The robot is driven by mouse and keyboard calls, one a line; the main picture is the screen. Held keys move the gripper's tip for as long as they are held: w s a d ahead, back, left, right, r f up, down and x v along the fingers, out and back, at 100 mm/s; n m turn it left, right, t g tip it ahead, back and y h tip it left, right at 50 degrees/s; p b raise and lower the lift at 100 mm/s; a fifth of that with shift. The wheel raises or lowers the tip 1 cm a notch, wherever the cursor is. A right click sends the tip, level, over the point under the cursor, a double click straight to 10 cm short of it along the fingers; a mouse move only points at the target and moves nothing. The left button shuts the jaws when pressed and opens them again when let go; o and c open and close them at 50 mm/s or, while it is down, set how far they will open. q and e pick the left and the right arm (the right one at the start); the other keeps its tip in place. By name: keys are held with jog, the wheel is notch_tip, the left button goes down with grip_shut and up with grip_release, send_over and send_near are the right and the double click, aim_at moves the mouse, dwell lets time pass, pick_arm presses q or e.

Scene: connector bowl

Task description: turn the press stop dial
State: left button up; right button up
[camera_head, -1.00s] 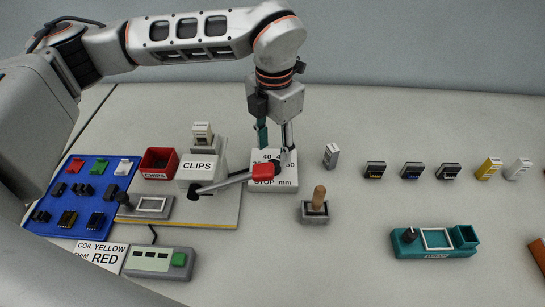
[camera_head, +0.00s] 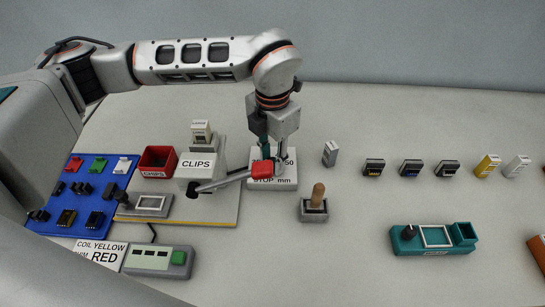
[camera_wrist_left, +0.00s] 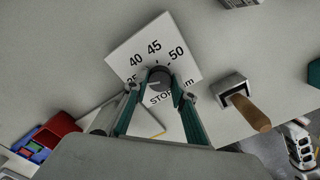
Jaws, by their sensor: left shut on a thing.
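The stop dial is a dark round knob (camera_wrist_left: 159,78) on a white plate (camera_wrist_left: 119,48) printed with a scale reading 35, 40, 45, 50 and STOP mm. In the head view the plate (camera_head: 288,184) sits right of the clips press, and the knob is hidden behind the gripper and the press's red-tipped lever. My left gripper (camera_wrist_left: 161,92) points down at the plate, shut on the knob with a teal finger on either side. A light mark on the knob seems to point toward the 35 side. My right gripper is in neither view.
The press lever's red grip (camera_head: 262,170) lies close by the gripper. The clips press (camera_head: 196,167) and red chips bin (camera_head: 158,162) stand left. A wooden-handled stamp (camera_head: 318,196) stands right of the plate. A teal fixture (camera_head: 434,239) is farther right.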

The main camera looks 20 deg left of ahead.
pick_arm(q)
jog(key=shift+m, duration=0.3)
jog(key=m, duration=0.3)
jog(key=shift+r+p, duration=0.1)
jog(key=shift+p, duration=0.25)
jog(key=m, duration=0.5)
jog(key=shift+w, duration=0.1)
jog(key=m+p, duration=0.1)
jog(key=m, duration=0.3)
jog(key=shift+m+p, duration=0.35)
jog(key=shift+m, duration=2.15)
jog(key=o, duration=1.1)
